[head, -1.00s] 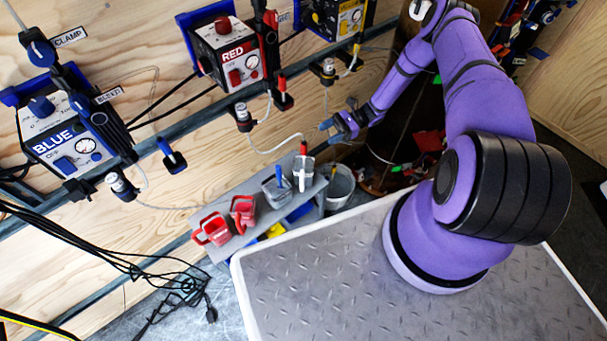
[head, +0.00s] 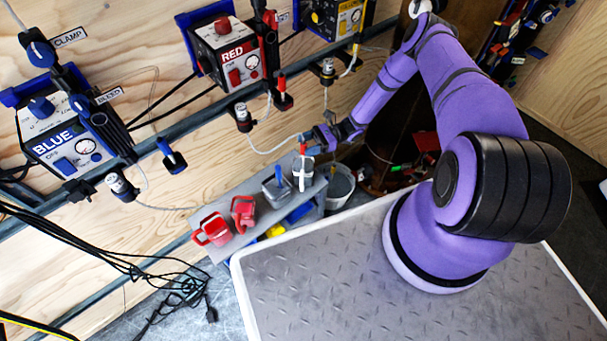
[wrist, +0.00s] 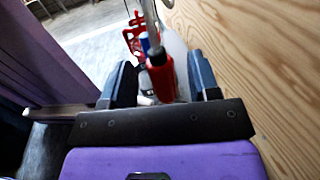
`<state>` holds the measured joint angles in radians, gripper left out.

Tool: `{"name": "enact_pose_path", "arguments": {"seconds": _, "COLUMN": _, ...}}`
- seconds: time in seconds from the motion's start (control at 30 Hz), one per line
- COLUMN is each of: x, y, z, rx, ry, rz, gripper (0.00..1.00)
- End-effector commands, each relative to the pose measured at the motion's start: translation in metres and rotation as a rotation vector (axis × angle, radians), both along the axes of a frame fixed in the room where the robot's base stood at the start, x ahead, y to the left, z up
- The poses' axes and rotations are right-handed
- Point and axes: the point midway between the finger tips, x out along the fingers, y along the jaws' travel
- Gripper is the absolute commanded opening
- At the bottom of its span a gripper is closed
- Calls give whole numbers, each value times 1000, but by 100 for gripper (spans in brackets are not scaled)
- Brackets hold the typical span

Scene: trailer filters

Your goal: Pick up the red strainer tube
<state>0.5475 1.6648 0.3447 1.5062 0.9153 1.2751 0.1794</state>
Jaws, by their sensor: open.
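The red strainer tube (wrist: 160,76) stands upright between the two fingers of my gripper (wrist: 161,66) in the wrist view, with a gap on each side. In the head view, the tube's red top (head: 303,149) shows above a white-and-grey container (head: 303,172) on the grey shelf. My gripper (head: 312,139) is open and empty, just above and beside that top. The lower part of the tube is hidden inside the container.
A container with a blue tube (head: 279,176) stands directly left of it. A grey bucket (head: 340,184) stands to the right. The plywood wall with the RED pump box (head: 232,55) is close behind.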

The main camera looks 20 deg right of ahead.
Motion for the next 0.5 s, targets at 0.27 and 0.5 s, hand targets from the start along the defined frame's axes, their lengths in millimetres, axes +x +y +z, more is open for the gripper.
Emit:
{"name": "enact_pose_path", "arguments": {"seconds": 0.27, "x": -1, "y": 31, "z": -1, "rx": 0, "ry": 1, "rz": 0, "gripper": 56}}
{"name": "enact_pose_path", "arguments": {"seconds": 0.5, "x": -1, "y": 31, "z": -1, "rx": 0, "ry": 0, "rz": -1, "gripper": 42}}
